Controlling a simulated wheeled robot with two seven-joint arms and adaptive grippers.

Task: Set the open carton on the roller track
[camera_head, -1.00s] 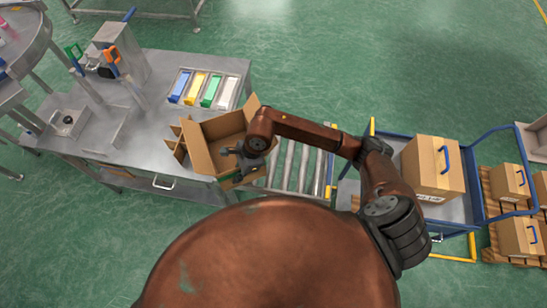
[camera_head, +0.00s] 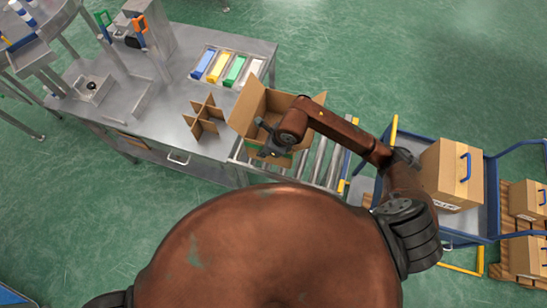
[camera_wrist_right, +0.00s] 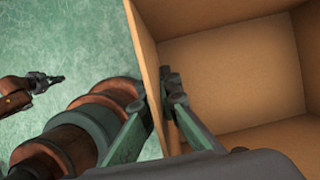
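The open carton (camera_head: 250,107) is brown, upright, with its flaps spread. In the head view it is over the left end of the roller track (camera_head: 318,163), next to the workbench. Whether its base touches the rollers is hidden. My right gripper (camera_head: 270,140) is at its near side. In the right wrist view, the fingers (camera_wrist_right: 158,100) straddle one carton wall (camera_wrist_right: 148,60), one inside and one outside, shut on it. The carton's inside (camera_wrist_right: 230,70) looks empty. My left gripper (camera_wrist_right: 50,78) shows small at the left of the wrist view, its fingers too small to judge.
A cardboard divider (camera_head: 205,117) stands on the steel workbench (camera_head: 165,135), left of the carton. Coloured bins (camera_head: 218,66) sit behind it. A blue cart (camera_head: 475,222) with a closed carton (camera_head: 447,175) stands right of the track. The track's right part is clear beneath my arm.

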